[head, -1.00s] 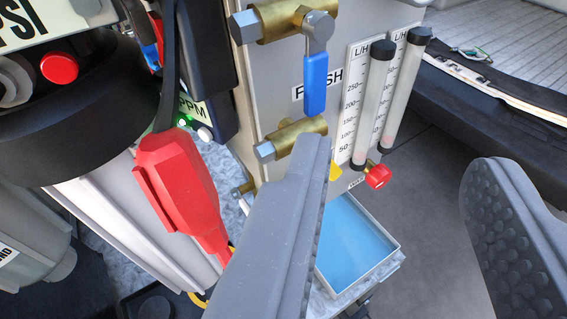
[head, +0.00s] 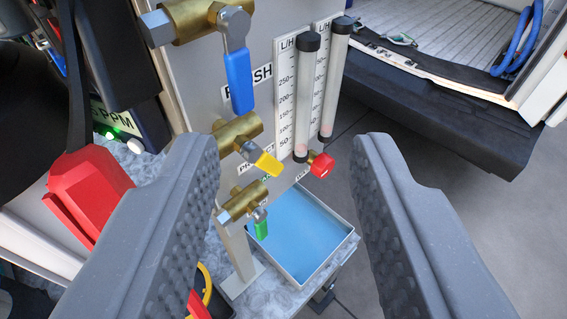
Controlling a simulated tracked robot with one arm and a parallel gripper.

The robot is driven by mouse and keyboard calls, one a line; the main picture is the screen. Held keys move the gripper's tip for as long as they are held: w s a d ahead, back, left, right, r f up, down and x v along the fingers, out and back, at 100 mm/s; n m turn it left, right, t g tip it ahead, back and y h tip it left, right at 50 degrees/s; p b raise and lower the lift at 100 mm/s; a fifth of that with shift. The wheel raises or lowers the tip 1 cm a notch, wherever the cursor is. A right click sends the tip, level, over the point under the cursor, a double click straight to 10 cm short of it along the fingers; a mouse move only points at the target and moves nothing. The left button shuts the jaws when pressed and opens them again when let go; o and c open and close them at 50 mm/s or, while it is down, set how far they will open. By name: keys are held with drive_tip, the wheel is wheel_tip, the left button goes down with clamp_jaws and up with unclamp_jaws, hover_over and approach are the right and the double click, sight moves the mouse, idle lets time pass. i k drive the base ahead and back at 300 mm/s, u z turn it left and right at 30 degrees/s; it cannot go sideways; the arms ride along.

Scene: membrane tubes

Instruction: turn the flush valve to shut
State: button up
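The flush valve is a brass body (head: 192,20) at the top of the grey panel, with a grey lever and a blue handle (head: 240,82). The blue handle hangs down, across the line of the brass body, and partly covers the label "FLUSH" (head: 262,76). My gripper (head: 287,145) is open and empty. Its two grey fingers stand wide apart in the lower half of the head view, nearer the camera than the panel. Neither finger is seen touching the blue handle, which lies up and left of the middle of the gap.
Below are a yellow-handled valve (head: 266,165) and a green-handled valve (head: 262,228). Two flow tubes (head: 308,95) and a red knob (head: 321,165) stand right of the handle. A blue-filled tray (head: 300,235) lies below. A red thing (head: 88,190) is at left. Floor at right is clear.

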sight(252, 152)
drive_tip(key=u, duration=1.35)
drive_tip(key=k, duration=1.4)
drive_tip(key=z, duration=1.55)
drive_tip(key=i, duration=1)
drive_tip(key=u, duration=0.05)
